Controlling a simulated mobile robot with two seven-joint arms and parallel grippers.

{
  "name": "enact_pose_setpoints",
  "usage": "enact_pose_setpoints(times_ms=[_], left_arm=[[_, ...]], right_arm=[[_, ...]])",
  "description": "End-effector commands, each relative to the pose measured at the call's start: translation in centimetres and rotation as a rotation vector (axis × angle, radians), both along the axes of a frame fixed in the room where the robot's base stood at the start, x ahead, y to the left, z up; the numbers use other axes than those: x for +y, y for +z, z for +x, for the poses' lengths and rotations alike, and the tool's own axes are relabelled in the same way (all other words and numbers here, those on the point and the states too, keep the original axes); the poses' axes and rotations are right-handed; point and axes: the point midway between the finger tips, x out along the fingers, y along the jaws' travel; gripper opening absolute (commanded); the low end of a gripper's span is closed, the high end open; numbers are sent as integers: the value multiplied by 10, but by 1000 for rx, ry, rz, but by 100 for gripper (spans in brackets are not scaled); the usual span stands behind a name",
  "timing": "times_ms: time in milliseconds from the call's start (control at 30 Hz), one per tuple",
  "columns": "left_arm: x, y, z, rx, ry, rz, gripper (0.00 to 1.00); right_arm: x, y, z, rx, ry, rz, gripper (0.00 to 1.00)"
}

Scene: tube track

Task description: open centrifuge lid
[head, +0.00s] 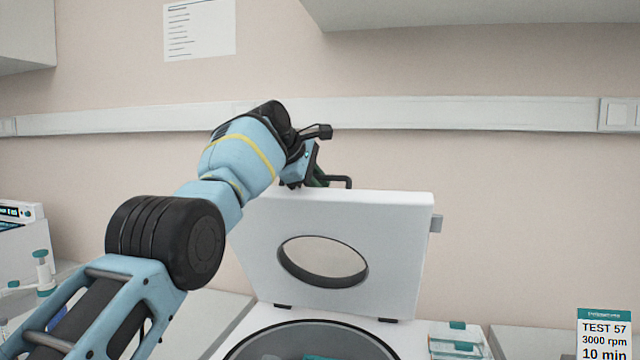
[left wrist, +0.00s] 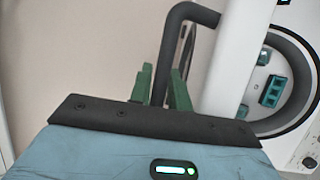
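The white centrifuge lid (head: 390,225) stands raised, close to upright, with an oval window in it. The centrifuge body (head: 385,328) is below it, and part of its open round bowl shows. A dark bent handle (head: 341,179) is at the lid's top edge; it also shows in the left wrist view (left wrist: 184,12). My left gripper (head: 318,178) is at the handle. In the left wrist view its green fingers (left wrist: 163,88) are on either side of the handle bar, close against it. My right gripper is in neither view.
A teal rotor part (left wrist: 273,91) shows inside the bowl. Another device (head: 22,245) stands at far left.

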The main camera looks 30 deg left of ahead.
Motion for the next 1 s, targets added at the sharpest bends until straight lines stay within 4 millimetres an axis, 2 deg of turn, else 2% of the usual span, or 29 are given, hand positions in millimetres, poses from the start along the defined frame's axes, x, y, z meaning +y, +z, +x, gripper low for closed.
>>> enact_pose_setpoints(times_ms=[267,433,633,1000], left_arm=[[0,1,0,-2,0,-1,22],[1,8,-5,-5,0,0,22],[7,31,-23,-16,2,-1,22],[16,47,-47,-3,1,0,22]], right_arm=[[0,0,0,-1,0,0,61],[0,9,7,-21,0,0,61],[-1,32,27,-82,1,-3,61],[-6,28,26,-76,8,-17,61]])
